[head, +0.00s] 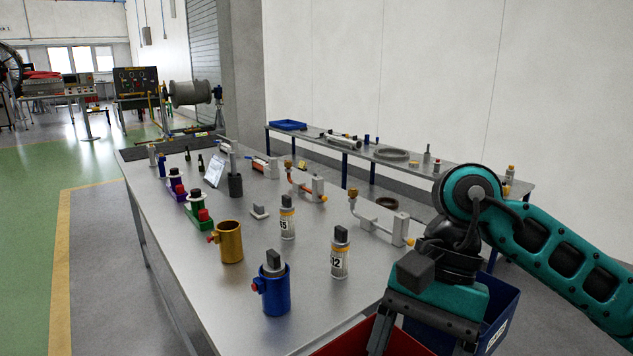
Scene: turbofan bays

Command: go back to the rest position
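My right arm comes in from the right edge, teal and dark grey. My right gripper (422,340) points down over the near right edge of the workbench (330,300), above a red bin (350,343) and beside a blue bin (498,312). Its two fingers stand well apart and I see nothing between them, so it looks open. The fingertips run to the bottom edge of the picture. My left gripper is not in view.
Near the gripper on the bench stand a grey "12" canister (340,254), a blue cup (272,292) holding a grey-topped piece, a gold cup (230,243) and another canister (287,218). Pipe fittings (378,222) lie close left of the arm. A second table (460,178) stands behind.

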